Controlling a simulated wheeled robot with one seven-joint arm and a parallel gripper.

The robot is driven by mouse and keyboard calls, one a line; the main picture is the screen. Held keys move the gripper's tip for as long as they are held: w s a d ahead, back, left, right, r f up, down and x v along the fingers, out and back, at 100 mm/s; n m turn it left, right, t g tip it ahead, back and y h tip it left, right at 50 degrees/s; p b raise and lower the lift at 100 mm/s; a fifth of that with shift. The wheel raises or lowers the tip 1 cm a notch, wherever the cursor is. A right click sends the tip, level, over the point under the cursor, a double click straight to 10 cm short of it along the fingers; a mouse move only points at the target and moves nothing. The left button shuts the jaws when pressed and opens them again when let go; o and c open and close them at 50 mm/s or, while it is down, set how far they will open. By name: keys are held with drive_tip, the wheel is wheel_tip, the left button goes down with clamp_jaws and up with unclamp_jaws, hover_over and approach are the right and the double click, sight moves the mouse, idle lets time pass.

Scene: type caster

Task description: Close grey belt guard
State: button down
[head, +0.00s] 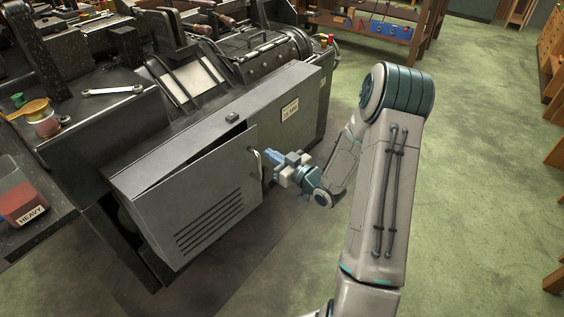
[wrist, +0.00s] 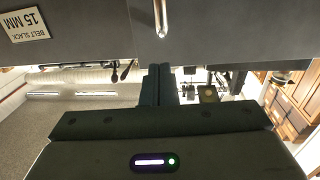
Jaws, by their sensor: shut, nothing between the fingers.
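The grey belt guard (head: 195,190) is a flat door with slanted vent slots, on the front of the machine in the head view. It stands ajar. A dark wedge-shaped gap shows along its top edge and widens toward the right. A pale curved handle (head: 258,162) sits near its right edge. My gripper (head: 268,155) is shut and empty, just right of the handle; I cannot tell if it touches. In the wrist view the shut fingers (wrist: 160,72) point at a grey panel, with a metal handle end (wrist: 161,18) above them.
The machine housing (head: 303,82) carries a white label, which reads "BELT SLACK 15 MM" in the wrist view (wrist: 23,25). A wrench (head: 112,91) and a red box marked HEAVY (head: 20,203) lie on the left. The green floor (head: 475,190) is open on the right.

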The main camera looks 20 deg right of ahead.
sight(249, 140)
drive_tip(key=x, duration=0.7)
drive_tip(key=shift+w+a+b, duration=0.1)
drive_tip(key=shift+w+b, duration=0.05)
drive_tip(key=shift+b, duration=0.2)
